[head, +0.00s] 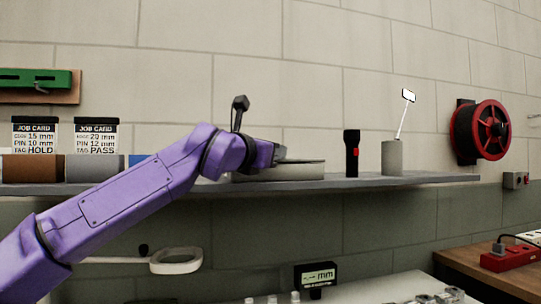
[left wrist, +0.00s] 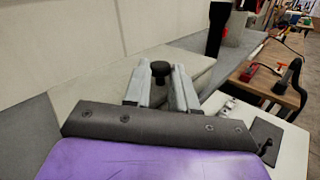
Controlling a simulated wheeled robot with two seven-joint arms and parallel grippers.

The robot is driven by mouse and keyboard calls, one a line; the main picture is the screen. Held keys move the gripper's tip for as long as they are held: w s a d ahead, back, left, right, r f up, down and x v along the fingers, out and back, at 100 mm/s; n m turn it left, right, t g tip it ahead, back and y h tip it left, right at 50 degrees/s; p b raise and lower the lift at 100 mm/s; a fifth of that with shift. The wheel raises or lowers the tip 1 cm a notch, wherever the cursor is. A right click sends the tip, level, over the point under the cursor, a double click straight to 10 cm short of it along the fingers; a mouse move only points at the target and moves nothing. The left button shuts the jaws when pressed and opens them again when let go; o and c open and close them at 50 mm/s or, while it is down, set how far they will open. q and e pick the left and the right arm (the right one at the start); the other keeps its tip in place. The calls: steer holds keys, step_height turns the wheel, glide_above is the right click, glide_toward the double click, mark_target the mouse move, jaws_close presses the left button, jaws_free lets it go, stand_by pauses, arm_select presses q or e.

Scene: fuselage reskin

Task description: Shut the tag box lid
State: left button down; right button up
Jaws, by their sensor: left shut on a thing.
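The tag box (head: 298,172) is a low, pale grey box on the wall shelf, partly hidden behind my left gripper (head: 279,154). Its lid looks flat and level on top, with no clear gap. In the left wrist view the pale lid (left wrist: 92,88) spreads out beneath and beyond the fingers. A dark round knob (left wrist: 160,67) stands between the two grey fingertips of my left gripper (left wrist: 160,84), which is shut on it. My right gripper is in neither view.
The grey shelf (head: 430,178) also holds a black torch (head: 351,155) and a grey cup (head: 392,158) with a mirror stick, right of the box. Two job cards (head: 96,137) stand at left. A red reel (head: 485,131) hangs on the wall.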

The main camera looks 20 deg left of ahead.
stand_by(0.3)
arm_select(q)
steer(key=c, duration=1.2)
jaws_free()
steer(key=shift+w+d, duration=0.15)
steer(key=shift+w, duration=0.1)
steer(key=b+v, duration=0.2)
steer(key=v, duration=0.8)
steer(key=shift+s, duration=0.25)
steer(key=shift+f, duration=0.1)
